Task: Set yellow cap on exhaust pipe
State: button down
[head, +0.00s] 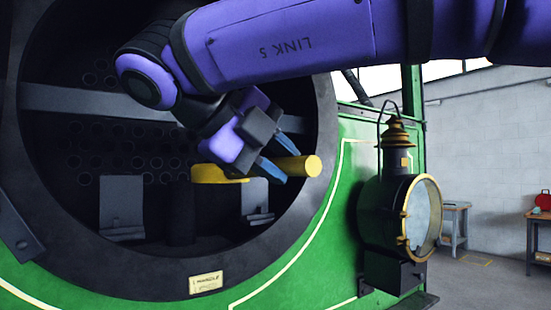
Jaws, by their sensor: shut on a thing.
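The yellow cap (215,173) shows inside the round smokebox opening, with a wide flat part at left and a thick round yellow bar (307,166) reaching to the right. My gripper (275,160) is shut on the yellow cap, its blue fingers coming down from above over the bar and hiding the middle of it. A dark upright pipe (180,212), which looks like the exhaust pipe, stands in the smokebox just below and left of the cap's flat part. Its top is hard to make out in the shadow, and I cannot tell whether the cap touches it.
The smokebox's dark round rim (325,110) surrounds my gripper. Grey plates (121,205) stand inside, near the tube holes. A brass-trimmed lamp (398,215) is mounted on the green front (300,250) at right. Workbenches (455,225) stand far behind; the floor between is open.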

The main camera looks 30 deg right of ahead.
jog(key=w, duration=3.5)
dwell(1.2)
jog(key=shift+w, duration=0.1)
jog(key=shift+a, duration=0.25)
dwell(0.6)
jog(key=shift+f, duration=1.5)
jog(key=c, duration=0.8)
grip_release()
jog(key=shift+f, duration=0.1)
